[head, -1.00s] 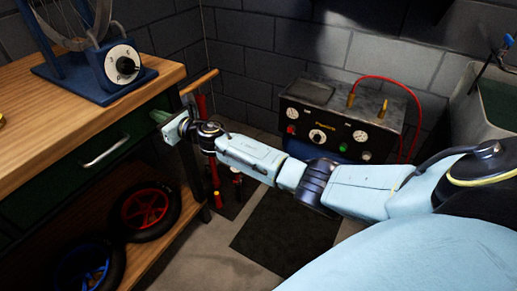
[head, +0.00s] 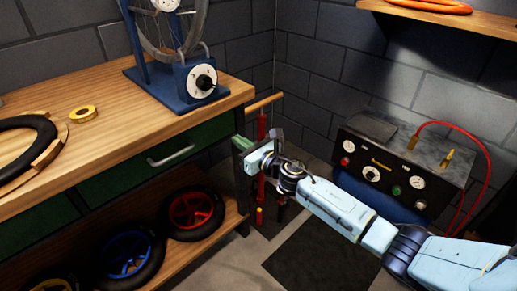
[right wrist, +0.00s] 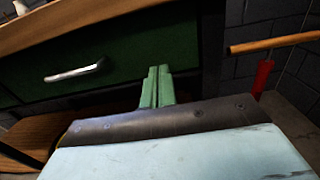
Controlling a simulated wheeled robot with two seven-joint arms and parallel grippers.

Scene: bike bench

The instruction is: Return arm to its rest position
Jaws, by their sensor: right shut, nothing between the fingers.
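My right arm comes in from the right in the head view and reaches toward the right end of the wooden workbench (head: 150,115). My right gripper (head: 240,146) is at the bench's right end, beside the green drawer (head: 125,175). In the right wrist view its two green fingers (right wrist: 157,88) lie together with nothing between them. They point toward the bench edge, right of the drawer's metal handle (right wrist: 75,72). I cannot tell from these views whether they touch the bench. My left gripper is not in view.
A red floor pump (head: 261,150) with a wooden handle stands just behind my right gripper. A black compressor box (head: 400,165) with gauges and a red hose is at the right. A blue truing stand (head: 185,85) is on the bench. Wheels (head: 195,212) lie on the lower shelf.

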